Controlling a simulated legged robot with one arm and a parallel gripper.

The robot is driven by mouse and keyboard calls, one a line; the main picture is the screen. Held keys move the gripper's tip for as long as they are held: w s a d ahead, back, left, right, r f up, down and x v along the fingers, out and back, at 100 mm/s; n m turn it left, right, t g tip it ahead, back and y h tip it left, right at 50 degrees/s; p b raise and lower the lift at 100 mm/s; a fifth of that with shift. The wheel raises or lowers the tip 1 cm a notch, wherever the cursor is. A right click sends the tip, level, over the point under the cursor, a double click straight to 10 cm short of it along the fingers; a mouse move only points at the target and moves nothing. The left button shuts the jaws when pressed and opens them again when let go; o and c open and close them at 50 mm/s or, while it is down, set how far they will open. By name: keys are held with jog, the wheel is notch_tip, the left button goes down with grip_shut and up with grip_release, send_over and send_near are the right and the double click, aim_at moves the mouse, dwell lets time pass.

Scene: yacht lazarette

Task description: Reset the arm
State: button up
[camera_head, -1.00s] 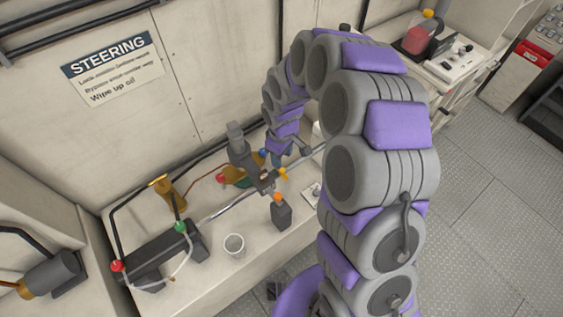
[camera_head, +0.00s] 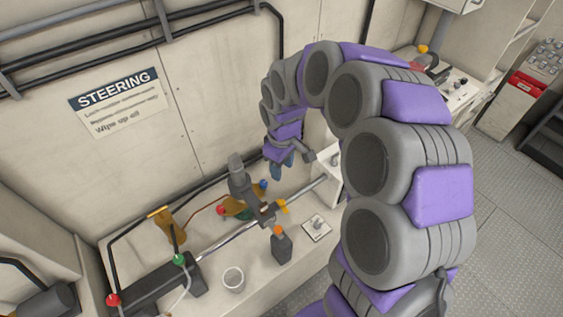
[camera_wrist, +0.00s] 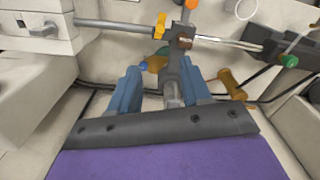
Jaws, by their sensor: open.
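My arm arches over the bench in the head view, and my gripper (camera_head: 284,164) hangs at its end with blue fingers pointing down. In the wrist view my gripper (camera_wrist: 160,68) shows its two blue fingers spread apart. Nothing is held between them. A grey upright lever fitting (camera_wrist: 172,72) shows between and beyond the fingers. In the head view this lever fitting (camera_head: 240,180) stands on the metal rod, to the left of my gripper and apart from it.
A wall with pipes stands behind. Floor is clear at right.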

jog(key=s+d+r+m+g+b, duration=0.1)
jog(key=s+d+m+b, duration=0.2)
jog(key=s, duration=1.3)
jog(key=s+d+r+m+b, duration=0.1)
jog(key=s+d+m+b, duration=0.3)
jog(key=s, duration=1.2)
jog(key=d+m, duration=0.3)
jog(key=d, duration=0.1)
jog(key=shift+d+g+b, duration=0.3)
jog(key=shift+d+g, duration=0.05)
jog(key=shift+g, duration=0.05)
